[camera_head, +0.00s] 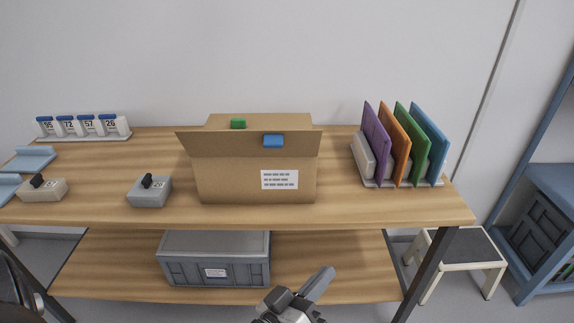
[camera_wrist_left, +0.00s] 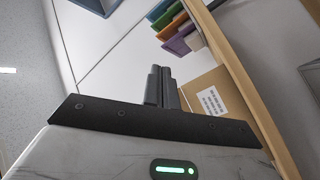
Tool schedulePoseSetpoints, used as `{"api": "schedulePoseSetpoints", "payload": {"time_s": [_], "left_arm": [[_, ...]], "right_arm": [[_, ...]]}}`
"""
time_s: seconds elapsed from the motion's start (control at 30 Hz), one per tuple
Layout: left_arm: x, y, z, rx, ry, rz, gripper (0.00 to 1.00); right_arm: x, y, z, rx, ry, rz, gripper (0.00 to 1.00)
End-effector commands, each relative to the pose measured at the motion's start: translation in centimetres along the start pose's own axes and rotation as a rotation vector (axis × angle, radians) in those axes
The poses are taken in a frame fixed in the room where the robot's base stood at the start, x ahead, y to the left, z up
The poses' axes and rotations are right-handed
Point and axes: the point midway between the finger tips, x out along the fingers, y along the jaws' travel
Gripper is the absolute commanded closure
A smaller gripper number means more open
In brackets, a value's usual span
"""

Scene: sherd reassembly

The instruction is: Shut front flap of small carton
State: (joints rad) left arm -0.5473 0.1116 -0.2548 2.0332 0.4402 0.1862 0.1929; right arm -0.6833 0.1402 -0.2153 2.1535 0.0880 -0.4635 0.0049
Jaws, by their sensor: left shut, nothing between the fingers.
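The small brown carton (camera_head: 228,182) stands upright in the middle of the wooden table, with a white label on its front. Its front flap (camera_head: 215,146) stands open, tilted up along the top front edge, with a blue tab (camera_head: 273,141) on it. Behind it another flap (camera_head: 285,121) stands up, with a green tab (camera_head: 238,123). The carton's inside is hidden. My left gripper (camera_head: 314,284) is shut and empty, low in front of the table and apart from the carton. In the left wrist view its fingers (camera_wrist_left: 162,87) are together, and the carton (camera_wrist_left: 208,84) shows beyond them. My right gripper is not in view.
Upright coloured folders (camera_head: 401,145) stand in a rack right of the carton. A grey block with a black knob (camera_head: 150,191) and a similar pale one (camera_head: 43,189) lie left. Number cards (camera_head: 83,126) stand at the back left. A grey crate (camera_head: 214,260) sits on the lower shelf.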

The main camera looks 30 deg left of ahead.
Motion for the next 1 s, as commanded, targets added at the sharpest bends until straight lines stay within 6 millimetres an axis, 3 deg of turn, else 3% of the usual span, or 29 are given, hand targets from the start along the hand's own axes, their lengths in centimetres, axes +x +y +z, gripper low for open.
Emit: {"api": "schedulePoseSetpoints", "payload": {"time_s": [0.07, 0.2, 0.4, 0.57, 1.0], "left_arm": [[1.0, -0.2, -3.0, -0.179, 0.213, 0.031, 1.00], [0.6, -1.8, -7.5, -0.441, 0.542, 0.053, 1.00], [-0.9, -4.2, -10.2, -0.623, 0.800, 0.049, 1.00], [-0.4, -4.7, -11.4, -0.646, 0.839, 0.048, 1.00], [5.7, -6.3, -17.8, -0.639, 0.836, 0.050, 1.00]], "right_arm": [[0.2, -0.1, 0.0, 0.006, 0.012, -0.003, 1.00], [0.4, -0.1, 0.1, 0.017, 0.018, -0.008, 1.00], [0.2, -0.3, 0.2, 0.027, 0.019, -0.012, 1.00], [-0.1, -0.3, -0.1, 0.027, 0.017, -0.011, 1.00], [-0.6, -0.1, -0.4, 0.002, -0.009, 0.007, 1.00]]}}
